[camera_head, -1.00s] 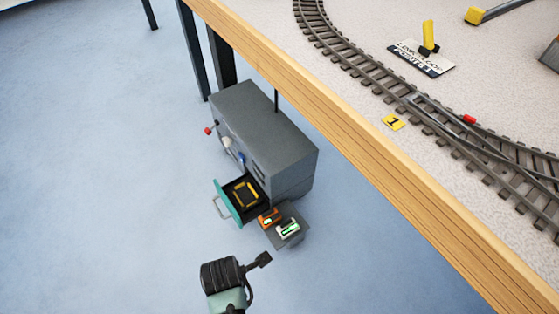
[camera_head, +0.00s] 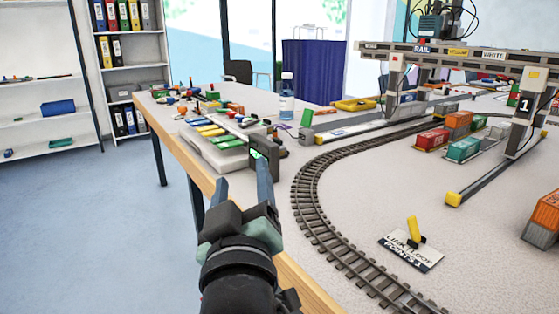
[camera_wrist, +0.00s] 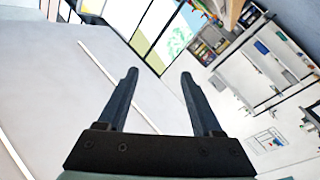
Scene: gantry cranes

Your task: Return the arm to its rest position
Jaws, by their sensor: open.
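My gripper (camera_head: 246,175) is raised in front of the near edge of the wooden-rimmed table (camera_head: 310,290) in the head view. Its two dark fingers point up and away from me. In the wrist view my gripper (camera_wrist: 158,85) has its fingers spread with nothing between them. The view between the fingers is of the room, tilted, with a window (camera_wrist: 158,30) and shelves (camera_wrist: 285,60). My forearm fills the bottom middle of the head view.
Curved toy track (camera_head: 310,205), a points lever (camera_head: 413,235) and gantry cranes (camera_head: 450,52) stand on the table to the right. Shelves (camera_head: 125,60) stand far left. Blue floor (camera_head: 90,230) is clear at left.

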